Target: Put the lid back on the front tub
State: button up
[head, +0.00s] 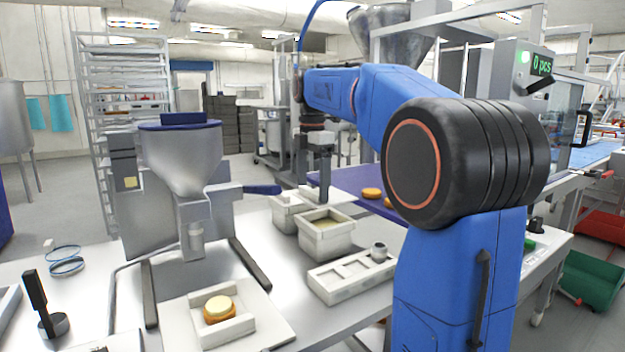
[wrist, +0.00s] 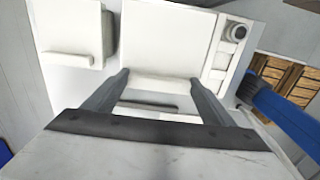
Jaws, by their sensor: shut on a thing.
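The front tub (head: 326,242) is a pale square box on the steel table, its top open and tan contents showing. My gripper (head: 323,188) points down above and slightly behind it. The gripper is shut on a pale lid (head: 312,196), held above the tub's far side. In the wrist view the lid (wrist: 165,35) is a broad white plate beyond the two fingers (wrist: 160,80), and it hides what lies under it. The exact gap between lid and tub cannot be told.
A second, lidded tub (head: 285,217) stands close behind and left. It shows in the wrist view too (wrist: 70,25). A pale compartment tray (head: 345,285) with a small grey cup (head: 379,251) lies in front right. A steel filling machine (head: 180,170) stands left.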

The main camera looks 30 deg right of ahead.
jog(key=shift+f, duration=2.75)
jog(key=shift+f, duration=0.3)
jog(key=o, duration=1.1)
jog(key=shift+r, duration=3.5)
jog(key=shift+s, duration=0.1)
